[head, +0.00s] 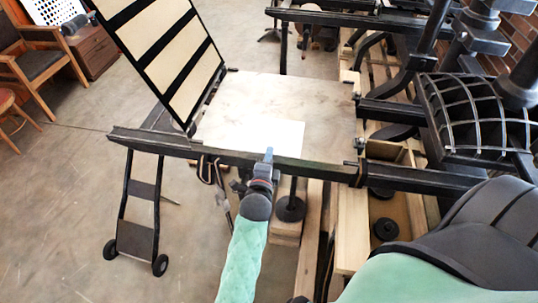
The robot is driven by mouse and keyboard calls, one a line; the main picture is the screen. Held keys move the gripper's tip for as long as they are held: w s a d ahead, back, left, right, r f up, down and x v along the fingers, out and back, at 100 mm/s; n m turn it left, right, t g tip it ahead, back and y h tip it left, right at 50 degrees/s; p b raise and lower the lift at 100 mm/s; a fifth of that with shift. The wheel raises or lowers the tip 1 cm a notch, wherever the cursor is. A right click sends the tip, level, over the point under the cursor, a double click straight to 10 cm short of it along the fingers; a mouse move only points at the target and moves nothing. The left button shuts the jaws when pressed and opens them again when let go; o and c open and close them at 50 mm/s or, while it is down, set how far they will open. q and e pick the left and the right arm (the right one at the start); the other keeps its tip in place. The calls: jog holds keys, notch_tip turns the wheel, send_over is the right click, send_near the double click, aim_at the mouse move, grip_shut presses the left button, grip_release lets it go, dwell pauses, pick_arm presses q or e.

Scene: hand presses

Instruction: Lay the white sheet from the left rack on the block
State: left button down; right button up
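The white sheet (285,136) is over the near part of a broad pale slab (300,95) on the press bed, close to its near edge. The slab appears to be the block. I cannot tell whether the whole sheet touches it. My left gripper (268,156) reaches up from below, its narrow fingertips together at the sheet's near edge; it looks shut on that edge. My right gripper is not in view. I cannot make out the left rack.
A black frame with pale panels (165,50) stands raised at the slab's left. Dark rails (290,163) edge the bed. The heavy black press (465,105) stands to the right. A wheeled dark stand (140,210) is at lower left. Open floor lies left; a chair (40,60) stands there.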

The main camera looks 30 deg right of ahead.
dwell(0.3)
pick_arm(q)
jog(key=c, duration=2.1)
grip_release()
jog(key=o, duration=0.7)
jog(key=shift+c, duration=0.2)
jog(key=shift+p+v, duration=1.15)
jog(key=shift+v, duration=1.85)
